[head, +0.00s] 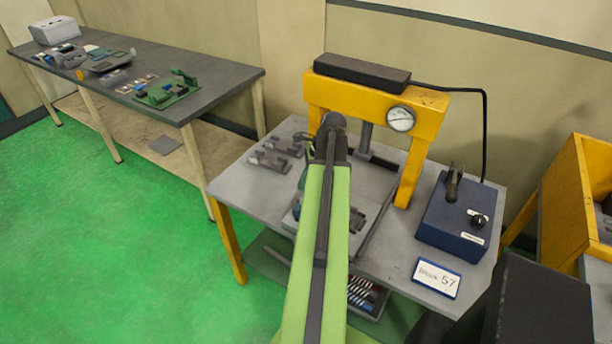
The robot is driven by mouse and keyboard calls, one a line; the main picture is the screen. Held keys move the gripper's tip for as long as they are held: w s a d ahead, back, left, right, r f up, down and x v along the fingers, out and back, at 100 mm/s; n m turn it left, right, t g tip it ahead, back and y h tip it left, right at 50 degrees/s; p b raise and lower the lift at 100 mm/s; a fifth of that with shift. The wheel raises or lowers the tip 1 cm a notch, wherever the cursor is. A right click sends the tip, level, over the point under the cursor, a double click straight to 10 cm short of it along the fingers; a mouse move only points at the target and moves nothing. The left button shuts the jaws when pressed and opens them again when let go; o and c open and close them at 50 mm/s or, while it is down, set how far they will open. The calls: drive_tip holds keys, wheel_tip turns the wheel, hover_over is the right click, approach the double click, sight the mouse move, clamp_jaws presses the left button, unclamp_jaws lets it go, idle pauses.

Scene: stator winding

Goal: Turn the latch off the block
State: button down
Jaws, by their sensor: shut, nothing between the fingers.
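My green arm reaches up the middle of the head view and ends in a dark joint over the press table. The fingers of my gripper cannot be made out, as my arm covers that spot. A light grey fixture plate (364,213) with dark parts on it lies under and beside my arm, partly hidden. I cannot pick out the latch or the block with certainty. A card (437,278) reading "Block 57" lies at the table's front right.
A yellow press frame (430,115) with a gauge (401,118) stands over the grey table (240,190). A blue box (450,222) with a lever and knob stands at right. Small grey parts (268,160) lie at left. A long bench (215,95) stands back left; green floor is clear.

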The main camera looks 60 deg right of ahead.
drive_tip(key=s+d+r+m, duration=0.1)
drive_tip(key=s+d+r, duration=0.1)
drive_tip(key=s+d, duration=0.15)
drive_tip(key=b+x, duration=0.6)
drive_tip(key=x, duration=0.1)
drive_tip(key=b+x, duration=0.3)
drive_tip(key=shift+s+a+f, duration=0.2)
drive_tip(key=shift+s+a, duration=0.1)
drive_tip(key=shift+a, duration=0.1)
drive_tip(key=shift+r, duration=0.1)
drive_tip(key=shift+a, duration=0.15)
drive_tip(key=shift+w, duration=0.15)
drive_tip(key=shift+n, duration=0.3)
